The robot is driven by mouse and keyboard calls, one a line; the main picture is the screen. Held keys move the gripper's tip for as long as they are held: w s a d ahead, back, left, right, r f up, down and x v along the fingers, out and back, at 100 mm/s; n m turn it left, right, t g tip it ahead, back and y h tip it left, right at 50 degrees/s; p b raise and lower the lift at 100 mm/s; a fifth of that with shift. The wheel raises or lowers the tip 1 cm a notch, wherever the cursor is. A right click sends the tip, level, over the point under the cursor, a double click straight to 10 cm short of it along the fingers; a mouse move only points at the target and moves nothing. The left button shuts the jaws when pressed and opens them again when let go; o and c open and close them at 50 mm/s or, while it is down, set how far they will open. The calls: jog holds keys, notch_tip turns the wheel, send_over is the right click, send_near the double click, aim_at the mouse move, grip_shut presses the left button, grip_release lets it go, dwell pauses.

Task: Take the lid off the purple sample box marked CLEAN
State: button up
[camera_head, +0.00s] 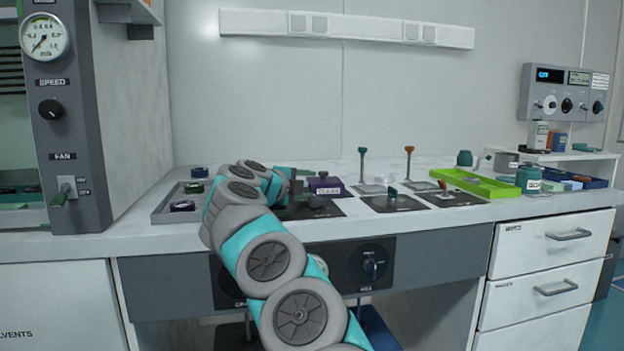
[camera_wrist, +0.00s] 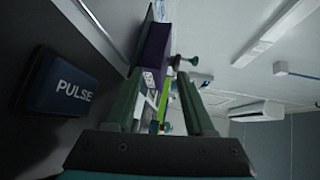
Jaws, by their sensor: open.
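The purple sample box (camera_head: 316,182) stands on the bench in the head view, with a white label at its front that seems to read CLEAN. In the wrist view the purple box (camera_wrist: 155,48) shows tilted, ahead of the fingers, with part of its white label. Its lid cannot be told clearly from its body. My gripper (camera_head: 293,186) is just left of the box in the head view, partly hidden by my arm. In the wrist view my gripper (camera_wrist: 162,76) has its two green fingers apart, with nothing clearly held between them.
A dark block marked PULSE (camera_wrist: 62,87) is close on the left in the wrist view. In the head view a grey tray (camera_head: 160,212) with ringed parts lies left of my arm. Upright posts (camera_head: 363,165), dark plates and a lime tray (camera_head: 450,178) stand to the right.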

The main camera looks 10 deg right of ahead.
jog(key=shift+w+d+f, duration=0.1)
jog(key=shift+w+d, duration=0.05)
grip_shut()
dwell(0.9)
dwell(0.5)
